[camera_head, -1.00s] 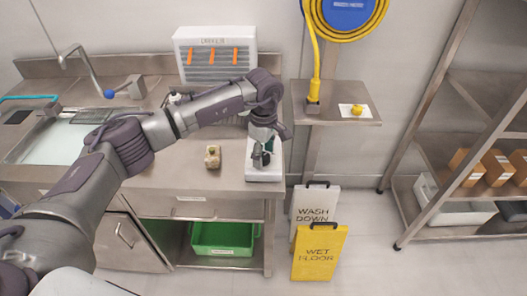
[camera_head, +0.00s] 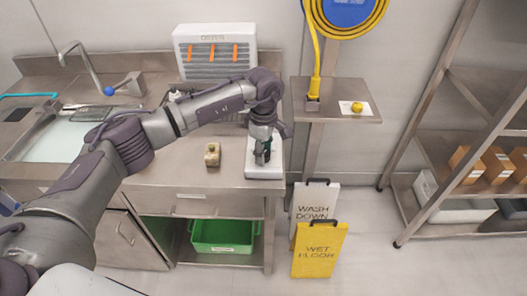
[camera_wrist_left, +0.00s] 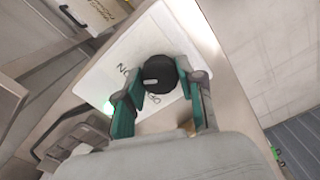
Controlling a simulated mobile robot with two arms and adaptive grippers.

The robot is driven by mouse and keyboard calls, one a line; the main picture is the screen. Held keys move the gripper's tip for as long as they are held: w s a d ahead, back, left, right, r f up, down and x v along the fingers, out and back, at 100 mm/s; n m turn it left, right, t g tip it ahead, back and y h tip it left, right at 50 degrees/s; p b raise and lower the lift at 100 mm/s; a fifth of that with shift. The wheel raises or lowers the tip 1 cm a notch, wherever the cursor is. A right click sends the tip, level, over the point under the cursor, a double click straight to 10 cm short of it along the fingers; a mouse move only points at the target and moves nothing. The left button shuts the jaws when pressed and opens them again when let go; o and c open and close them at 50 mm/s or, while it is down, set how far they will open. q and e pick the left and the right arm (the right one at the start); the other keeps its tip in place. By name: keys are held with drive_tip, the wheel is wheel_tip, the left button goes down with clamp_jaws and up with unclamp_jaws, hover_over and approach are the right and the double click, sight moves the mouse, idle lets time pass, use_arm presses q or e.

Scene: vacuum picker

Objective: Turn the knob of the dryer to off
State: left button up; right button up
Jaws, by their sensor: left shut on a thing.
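The dryer (camera_head: 214,42) is a white louvred box with orange strips at the back of the steel counter. A white control panel (camera_head: 264,172) lies at the counter's right front. In the left wrist view the panel (camera_wrist_left: 112,65) carries a round black knob (camera_wrist_left: 160,66) with a pale mark at its left side. Dark lettering beside the knob is partly covered. My left gripper (camera_head: 262,157) points down over the panel. In the wrist view its green fingers (camera_wrist_left: 163,87) are shut on the knob, one at each side. My right gripper is not in view.
A small tan block (camera_head: 212,155) stands left of the panel. A sink (camera_head: 60,138) is at left. A steel side shelf (camera_head: 335,113) with a hose and a yellow button is at right. Two floor signs (camera_head: 318,250) stand below. A shelving rack is at far right.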

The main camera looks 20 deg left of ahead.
use_arm(q)
drive_tip(key=n+b, duration=0.1)
drive_tip(key=n, duration=0.1)
drive_tip(key=shift+f+n, duration=0.1)
drive_tip(key=shift+n, duration=0.2)
drive_tip(key=n+b, duration=0.2)
drive_tip(key=n, duration=0.1)
drive_tip(key=shift+n, duration=0.3)
drive_tip(key=n+b, duration=0.1)
drive_tip(key=n, duration=0.2)
drive_tip(key=shift+n, duration=0.3)
drive_tip(key=shift+r+n+b, duration=0.2)
drive_tip(key=shift+n+b, duration=0.35)
drive_tip(key=shift+n, duration=1.25)
drive_tip(key=o, duration=1.1)
drive_tip(key=shift+o, duration=0.2)
wheel_tip(320, 180, up, 12)
